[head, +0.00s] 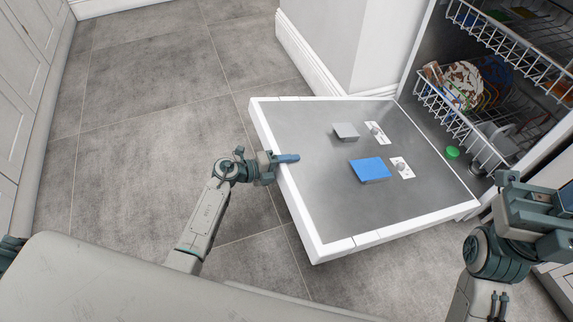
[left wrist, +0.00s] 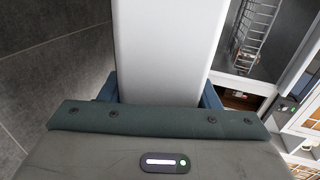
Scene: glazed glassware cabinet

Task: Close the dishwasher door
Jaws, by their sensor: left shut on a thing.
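The dishwasher door (head: 325,190) hangs open and looks about level, with its metallic inner side up and a white rim around it. My left gripper (head: 284,159) is shut on the door's free outer edge, with one finger showing on top. In the left wrist view the white door edge (left wrist: 165,50) runs between the blue fingers. The dishwasher's cavity (head: 462,130) is at the upper right, with dish racks inside. My right gripper (head: 540,205) is at the right side, near the door's hinge-side corner and apart from the left one; its fingertips are unclear.
White wire racks (head: 490,40) hold plates and bowls and appear to sit inside the cavity. A blue dispenser lid (head: 370,169) is on the door's inner side. A green cap (head: 452,152) is near the cavity floor. Grey tiled floor (head: 150,110) is clear left of the door.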

